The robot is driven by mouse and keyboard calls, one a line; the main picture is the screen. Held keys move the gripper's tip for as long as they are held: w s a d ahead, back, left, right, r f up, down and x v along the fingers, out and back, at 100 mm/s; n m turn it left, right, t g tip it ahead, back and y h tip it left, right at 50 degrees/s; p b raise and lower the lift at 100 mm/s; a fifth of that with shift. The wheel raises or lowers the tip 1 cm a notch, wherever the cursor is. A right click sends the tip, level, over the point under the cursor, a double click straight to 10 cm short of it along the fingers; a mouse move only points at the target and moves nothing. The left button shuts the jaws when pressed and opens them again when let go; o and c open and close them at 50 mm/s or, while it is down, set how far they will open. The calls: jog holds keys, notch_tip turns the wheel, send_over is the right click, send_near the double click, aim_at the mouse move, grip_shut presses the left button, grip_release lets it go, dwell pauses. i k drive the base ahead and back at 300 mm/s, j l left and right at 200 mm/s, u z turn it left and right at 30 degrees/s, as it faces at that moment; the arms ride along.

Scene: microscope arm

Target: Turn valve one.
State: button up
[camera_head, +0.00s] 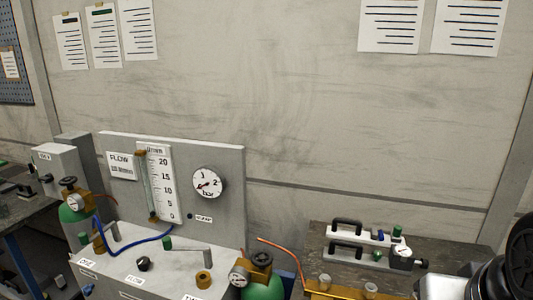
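No label that I can read says which valve is valve one. A green gas cylinder (75,219) at the left has a brass valve with a dark handwheel (68,182) and a round gauge (75,203). A second green cylinder (264,288) at the bottom centre has a similar brass valve (258,262) and gauge (239,275). A black knob (143,264) sits on the light bench box (165,280) between them. My gripper is not visible; a black and silver part at the lower right edge may be my arm.
A grey panel (225,165) behind the box carries a flow tube with scale and a bar dial (208,183). A blue hose (140,243) crosses the box. A dark table (420,240) at the right holds items with black handles (347,222). The wall above is clear except for papers.

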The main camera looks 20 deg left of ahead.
aim_at(68, 181)
jog(key=j+u, duration=0.1)
jog(key=u, duration=0.3)
jog(key=k+j+u, duration=0.1)
jog(key=u, duration=0.35)
jog(key=j+u, duration=0.15)
jog(key=u, duration=1)
jog(key=i+j+z, duration=0.1)
jog(key=i+j, duration=0.2)
jog(key=i+j+z, duration=0.1)
jog(key=i+j, duration=0.2)
jog(key=i+j+z, duration=0.15)
jog(key=i+j, duration=0.15)
jog(key=i+j+z, duration=0.1)
jog(key=i+j, duration=0.15)
jog(key=j, duration=0.25)
jog(key=i+j+z, duration=0.1)
jog(key=i+j, duration=0.15)
jog(key=j, duration=0.15)
jog(key=i+j+z, duration=0.1)
jog(key=i+j, duration=0.15)
jog(key=j, duration=0.2)
jog(key=i+j+z, duration=0.1)
jog(key=j, duration=0.35)
jog(key=i+j+z, duration=0.1)
jog(key=i+j, duration=0.25)
jog(key=j, duration=0.1)
